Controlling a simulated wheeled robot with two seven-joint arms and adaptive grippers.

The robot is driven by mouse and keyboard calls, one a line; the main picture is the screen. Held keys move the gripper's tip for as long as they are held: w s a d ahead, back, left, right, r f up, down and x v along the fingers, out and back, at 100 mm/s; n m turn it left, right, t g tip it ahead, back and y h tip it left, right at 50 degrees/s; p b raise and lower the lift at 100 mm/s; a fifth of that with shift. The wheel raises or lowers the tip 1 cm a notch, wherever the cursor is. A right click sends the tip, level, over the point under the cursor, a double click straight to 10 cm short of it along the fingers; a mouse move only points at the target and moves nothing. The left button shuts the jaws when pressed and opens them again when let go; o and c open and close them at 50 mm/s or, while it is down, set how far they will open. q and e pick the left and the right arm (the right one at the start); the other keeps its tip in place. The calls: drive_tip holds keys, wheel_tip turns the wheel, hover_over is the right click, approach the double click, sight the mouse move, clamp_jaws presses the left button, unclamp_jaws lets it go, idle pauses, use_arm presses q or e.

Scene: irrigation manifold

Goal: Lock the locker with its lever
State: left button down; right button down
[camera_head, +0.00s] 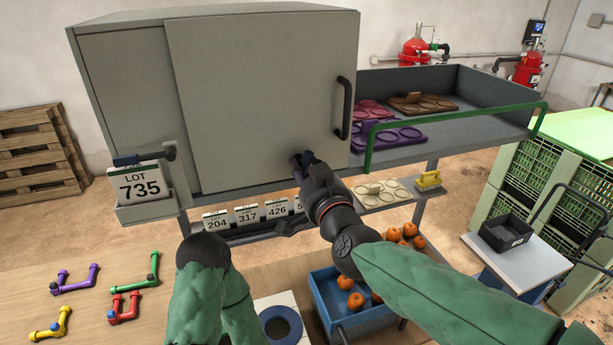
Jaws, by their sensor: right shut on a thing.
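The grey locker (120,80) stands at the back of the bench. Its front panel (250,75) carries a black vertical handle (343,108) near its right edge. A dark lever-like bar (127,160) with a grey mount sticks out at the locker's lower left, above the LOT 735 sign. My right gripper (302,164) is in front of the panel's lower edge, left of and below the handle. It is shut on a small dark part, mostly hidden by the fingers; I cannot tell what it is. My left arm shows at the bottom, but its gripper does not.
A grey tray (500,97) with coloured plates and a green rail (460,117) adjoins the locker's right. Below are lot cards (246,214), a blue crate (322,292) of orange fruit and coloured pipe pieces (124,308). Green crates (560,160) stand at right.

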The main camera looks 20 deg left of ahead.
drive_tip(key=m+b, duration=0.1)
drive_tip(key=m, duration=0.1)
drive_tip(key=shift+f+m+b, duration=0.15)
drive_tip(key=shift+m+b, duration=0.25)
drive_tip(key=m+b, duration=0.2)
drive_tip(key=m, duration=0.1)
drive_tip(key=shift+s+a+m, duration=0.1)
drive_tip(key=shift+a+m, duration=0.05)
drive_tip(key=shift+m, duration=0.15)
drive_tip(key=m+b, duration=0.2)
drive_tip(key=m, duration=0.2)
drive_tip(key=shift+a, duration=0.1)
drive_tip(key=shift+s+m+b, duration=0.1)
drive_tip(key=shift+m+b, duration=0.4)
drive_tip(key=shift+m, duration=1.1)
drive_tip(key=c, duration=1)
unclamp_jaws()
drive_tip(key=v, duration=1.2)
